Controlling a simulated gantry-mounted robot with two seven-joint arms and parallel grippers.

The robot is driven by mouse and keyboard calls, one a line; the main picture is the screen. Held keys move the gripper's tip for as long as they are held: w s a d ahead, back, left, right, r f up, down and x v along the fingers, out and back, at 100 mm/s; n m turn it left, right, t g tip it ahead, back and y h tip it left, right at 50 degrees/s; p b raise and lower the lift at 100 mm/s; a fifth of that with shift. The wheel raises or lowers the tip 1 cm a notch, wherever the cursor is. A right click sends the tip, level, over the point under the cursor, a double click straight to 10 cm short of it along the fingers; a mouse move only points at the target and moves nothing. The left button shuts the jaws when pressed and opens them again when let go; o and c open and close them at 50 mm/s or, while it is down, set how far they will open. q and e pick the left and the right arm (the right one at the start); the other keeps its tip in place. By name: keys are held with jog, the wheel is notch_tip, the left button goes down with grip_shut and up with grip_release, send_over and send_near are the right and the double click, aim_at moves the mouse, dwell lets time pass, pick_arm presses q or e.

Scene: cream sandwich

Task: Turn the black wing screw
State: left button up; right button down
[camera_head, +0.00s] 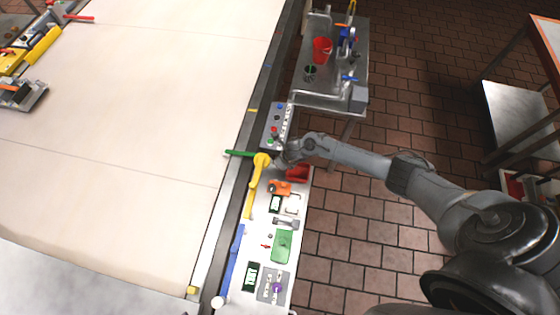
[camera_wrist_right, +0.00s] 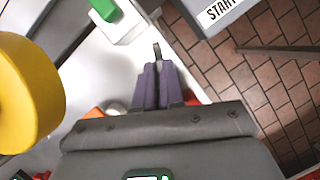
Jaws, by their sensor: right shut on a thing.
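The black wing screw (camera_wrist_right: 157,48) shows as a small dark piece at the tips of my right gripper's purple fingers in the right wrist view. My right gripper (camera_wrist_right: 157,68) is shut on it, and the fingers hide part of the screw. In the head view my right gripper (camera_head: 282,160) is over the upper part of the machine's side panel, beside the yellow lever's round end; the screw cannot be made out there. My left gripper is not in view.
The yellow lever (camera_head: 254,185) stands close to my right gripper, and its round yellow end (camera_wrist_right: 28,95) looms at left in the wrist view. A green handle (camera_head: 240,153), a button box (camera_head: 270,138) and a red part (camera_head: 298,173) are close by. A metal sink table (camera_head: 325,92) stands beyond.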

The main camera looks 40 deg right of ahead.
jog(key=shift+m, duration=0.6)
jog(key=c, duration=1.2)
grip_release()
jog(key=shift+c, duration=0.2)
jog(key=v, duration=1)
jog(key=shift+a+r, duration=0.2)
jog(key=shift+r, duration=0.2)
jog(key=shift+s, duration=0.15)
jog(key=shift+c, duration=0.3)
